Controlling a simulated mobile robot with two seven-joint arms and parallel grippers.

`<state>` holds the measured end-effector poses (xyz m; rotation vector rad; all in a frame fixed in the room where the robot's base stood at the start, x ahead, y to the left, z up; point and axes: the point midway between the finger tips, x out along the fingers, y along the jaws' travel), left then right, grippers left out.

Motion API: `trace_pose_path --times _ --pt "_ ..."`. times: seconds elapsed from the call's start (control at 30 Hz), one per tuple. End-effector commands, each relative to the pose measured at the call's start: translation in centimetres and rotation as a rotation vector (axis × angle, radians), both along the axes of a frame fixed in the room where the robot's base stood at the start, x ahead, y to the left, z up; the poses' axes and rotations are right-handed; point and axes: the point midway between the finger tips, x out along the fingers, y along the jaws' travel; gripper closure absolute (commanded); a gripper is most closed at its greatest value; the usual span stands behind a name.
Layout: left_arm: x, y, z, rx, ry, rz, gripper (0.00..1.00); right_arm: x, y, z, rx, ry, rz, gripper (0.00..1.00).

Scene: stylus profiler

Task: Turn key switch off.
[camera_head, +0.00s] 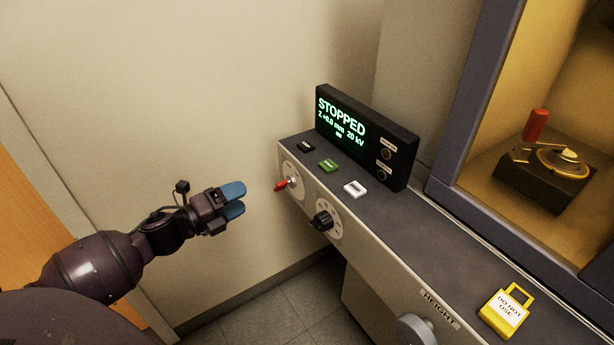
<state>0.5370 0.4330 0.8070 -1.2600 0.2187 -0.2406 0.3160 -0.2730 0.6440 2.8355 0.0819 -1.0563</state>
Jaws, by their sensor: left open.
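A red-handled switch (283,185), which looks like the key switch, sticks out from a round white plate (293,171) at the left end of the console's front panel. Its markings are too small to read. My left gripper (236,200) has blue fingertips pointing right toward this switch. It is open and empty, with a narrow gap between the fingers. It is to the left of the red handle and apart from it. My right gripper is not in view.
A black knob (322,221) sits right of the switch. The display (350,130) reads STOPPED. Black (306,146), green (329,165) and white (355,188) buttons lie on the console top. The wall side is clear.

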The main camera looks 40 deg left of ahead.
Motion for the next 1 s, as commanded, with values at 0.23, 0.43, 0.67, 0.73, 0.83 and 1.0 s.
trace_pose_path --times 0.23,0.43,0.67,0.73,0.83,1.0 --pt "-0.6 -1.4 0.4 0.198 -0.102 -0.096 0.32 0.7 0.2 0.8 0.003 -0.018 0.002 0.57" --pt "0.6 -1.9 0.3 0.208 -0.106 -0.097 0.32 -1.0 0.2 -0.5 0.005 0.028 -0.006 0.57" --pt "3.9 -3.3 0.2 0.206 -0.104 -0.098 0.32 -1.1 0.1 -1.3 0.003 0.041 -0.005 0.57" --pt "4.9 -3.7 0.1 0.207 -0.104 -0.097 0.32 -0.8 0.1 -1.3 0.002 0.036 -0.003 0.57" --pt "6.3 -4.3 0.1 0.206 -0.102 -0.095 0.32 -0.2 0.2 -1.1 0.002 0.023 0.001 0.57" --pt "8.1 -5.0 0.1 0.205 -0.102 -0.096 0.32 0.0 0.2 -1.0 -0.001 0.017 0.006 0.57"
